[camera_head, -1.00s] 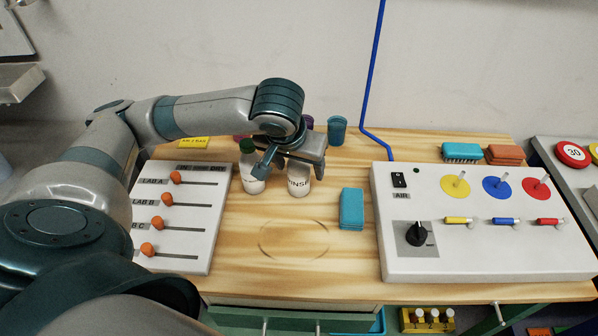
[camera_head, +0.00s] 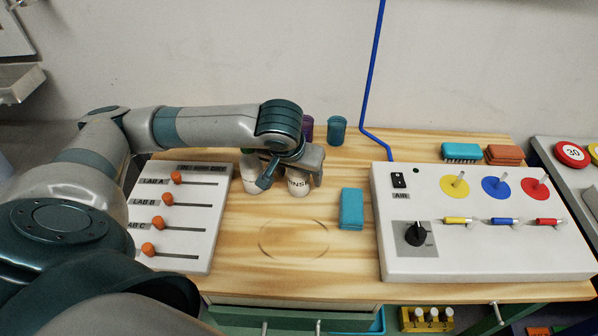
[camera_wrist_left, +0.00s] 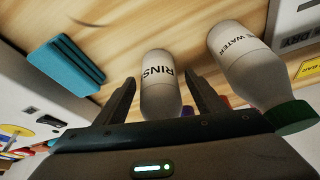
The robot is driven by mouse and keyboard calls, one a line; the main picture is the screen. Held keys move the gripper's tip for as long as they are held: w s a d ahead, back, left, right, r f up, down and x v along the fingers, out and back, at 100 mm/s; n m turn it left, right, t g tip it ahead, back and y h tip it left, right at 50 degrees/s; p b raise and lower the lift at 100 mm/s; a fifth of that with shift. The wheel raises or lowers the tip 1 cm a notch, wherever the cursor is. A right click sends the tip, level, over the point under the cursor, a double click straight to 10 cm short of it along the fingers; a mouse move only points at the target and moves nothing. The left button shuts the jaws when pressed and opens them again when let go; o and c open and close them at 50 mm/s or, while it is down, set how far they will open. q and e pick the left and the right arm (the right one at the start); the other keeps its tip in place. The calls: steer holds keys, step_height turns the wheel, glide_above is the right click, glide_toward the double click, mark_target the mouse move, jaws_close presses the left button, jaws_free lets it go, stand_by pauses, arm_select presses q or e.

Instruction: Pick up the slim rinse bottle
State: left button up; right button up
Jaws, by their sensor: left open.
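The slim rinse bottle (camera_head: 298,185) is white with dark "RINSE" lettering and stands on the wooden table. In the left wrist view the rinse bottle (camera_wrist_left: 160,85) lies between the two fingers of my left gripper (camera_wrist_left: 162,95), with a gap visible at its sides. In the head view my left gripper (camera_head: 293,172) is above the bottle and hides its top. The gripper is open. A second white bottle with a green cap (camera_head: 251,180), lettered "WATER", stands just left of it; it also shows in the wrist view (camera_wrist_left: 245,62). My right gripper is not in view.
A teal sponge (camera_head: 351,209) lies right of the bottle. The lab slider panel (camera_head: 205,225) is at left and the air panel (camera_head: 480,250) at right. Purple and teal cups (camera_head: 337,130) stand behind. The table's front middle is clear.

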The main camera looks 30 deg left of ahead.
arm_select(q)
steer(key=c, duration=1.3)
steer(key=shift+c, duration=0.2)
steer(key=shift+r, duration=0.1)
